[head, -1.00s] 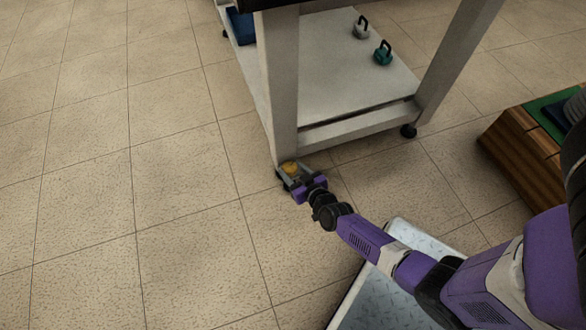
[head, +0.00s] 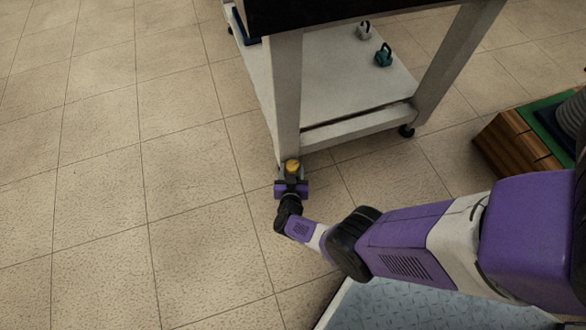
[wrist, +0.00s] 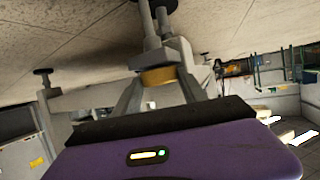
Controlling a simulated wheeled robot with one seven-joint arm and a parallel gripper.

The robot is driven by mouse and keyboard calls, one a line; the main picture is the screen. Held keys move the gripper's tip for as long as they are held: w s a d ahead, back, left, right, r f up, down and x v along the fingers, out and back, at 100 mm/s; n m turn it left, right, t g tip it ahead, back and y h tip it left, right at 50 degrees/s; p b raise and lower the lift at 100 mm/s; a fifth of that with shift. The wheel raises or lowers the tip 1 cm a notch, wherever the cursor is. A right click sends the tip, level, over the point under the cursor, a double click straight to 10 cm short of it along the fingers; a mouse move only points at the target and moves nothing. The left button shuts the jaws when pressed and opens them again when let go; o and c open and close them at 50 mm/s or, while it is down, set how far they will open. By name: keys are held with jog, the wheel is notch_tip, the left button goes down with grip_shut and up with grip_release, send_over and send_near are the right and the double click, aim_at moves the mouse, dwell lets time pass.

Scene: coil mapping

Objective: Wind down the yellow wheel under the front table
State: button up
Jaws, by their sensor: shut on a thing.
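The yellow wheel (head: 292,167) sits at the foot of the front table's near leg, just above the floor. The front table (head: 285,95) is grey-white with a lower shelf. My gripper (head: 292,172) is at that foot, with its fingers on either side of the wheel. In the wrist view the yellow wheel (wrist: 158,76) lies between the tips of my gripper (wrist: 157,82), which is shut on it. A grey stem (wrist: 150,25) runs from the wheel. The contact faces are partly hidden by the fingers.
Two kettlebells, one teal (head: 383,57) and one grey (head: 364,30), stand on the table's lower shelf. A wooden box with a green top (head: 520,145) stands at the right. Tiled floor (head: 120,190) is clear on the left.

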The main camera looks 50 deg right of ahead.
jog(key=shift+m+g+h, duration=0.3)
jog(key=shift+m+g, duration=0.2)
jog(key=shift+g, duration=0.2)
jog(key=o, duration=1.4)
jog(key=shift+w, duration=0.1)
jog(key=shift+c, duration=0.2)
jog(key=shift+t, duration=0.4)
jog(key=shift+s+d+r+n+t+y, duration=0.1)
jog(key=shift+s+n+t+y, duration=0.15)
jog(key=shift+n+t+y, duration=0.45)
jog(key=shift+s+d+f+n+t+y, duration=0.1)
jog(key=shift+f+n+t+y, duration=0.1)
jog(key=shift+n+t+y, duration=0.7)
jog(key=n+y+b, duration=0.1)
jog(key=b, duration=0.1)
jog(key=n+t+y+b, duration=0.1)
jog(key=n+b, duration=0.1)
jog(key=shift+s+d+f+t+b, duration=0.1)
jog(key=shift+f+t+b, duration=0.2)
jog(key=shift+b, duration=0.1)
jog(key=shift+d+r+n+t+y+b, duration=0.1)
jog(key=shift+r+n+t+y+b, duration=0.15)
jog(key=shift+n+y+b, duration=0.65)
